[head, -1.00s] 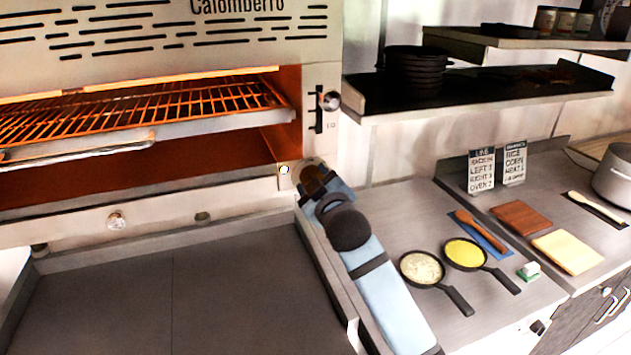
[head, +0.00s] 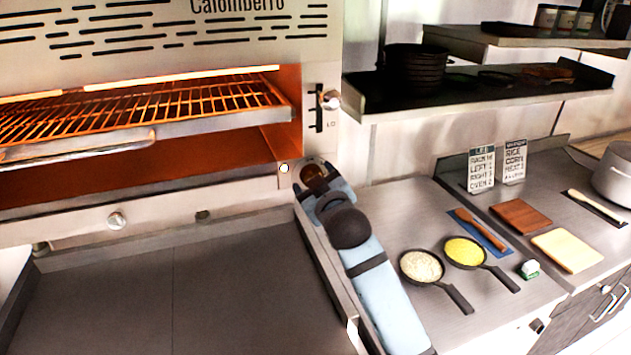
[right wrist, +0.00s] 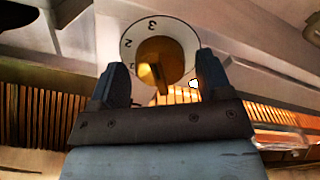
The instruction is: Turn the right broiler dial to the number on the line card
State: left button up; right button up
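The right broiler dial (head: 313,172) is on the broiler's lower right front. In the right wrist view it is a white numbered ring around a brass knob (right wrist: 158,62), with 2 and 3 readable; the knob's ridge points down in that picture. My right gripper (head: 313,181) is in front of the dial. Its dark fingers also show in the right wrist view (right wrist: 160,80), open and spread either side of the dial, with no visible contact with the knob. The line card (head: 482,169) stands at the back of the right counter; its small text seems to read RIGHT 3. My left gripper is not in view.
The glowing broiler rack (head: 150,110) is left of the dial. A round knob (head: 331,100) sits above it on a slotted plate. Two pans (head: 421,266) (head: 464,252), a brown board (head: 521,216) and a second card (head: 515,161) are on the right.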

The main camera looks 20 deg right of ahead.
jog(key=shift+s, duration=0.1)
jog(key=s+b, duration=0.1)
jog(key=s, duration=0.5)
jog(key=s+b, duration=0.2)
jog(key=s, duration=0.5)
jog(key=shift+s+d, duration=0.2)
jog(key=shift+s, duration=0.1)
jog(key=shift+f, duration=0.1)
